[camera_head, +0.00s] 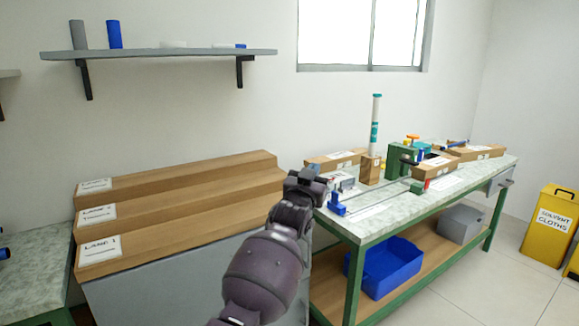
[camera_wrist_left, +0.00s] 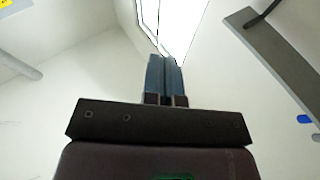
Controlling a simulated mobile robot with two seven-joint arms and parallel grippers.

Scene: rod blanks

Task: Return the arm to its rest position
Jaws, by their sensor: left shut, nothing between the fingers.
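My left arm rises from the bottom of the head view, with its gripper (camera_head: 306,174) between the stepped wooden lanes and the workbench. In the left wrist view the two fingers of the gripper (camera_wrist_left: 164,75) are together with nothing between them. They point up toward the window and ceiling. The gripper appears apart from the surfaces around it, though its exact distance from the bench edge is hard to tell. My right gripper is in neither view.
Stepped wooden lanes (camera_head: 190,190) stand on the left. The green-framed workbench (camera_head: 462,184) carries wooden blocks, a green fixture (camera_head: 398,160) and an upright white-and-teal rod (camera_head: 375,125). A blue bin (camera_head: 385,265) sits on its lower shelf. A wall shelf (camera_head: 160,54) hangs above the lanes.

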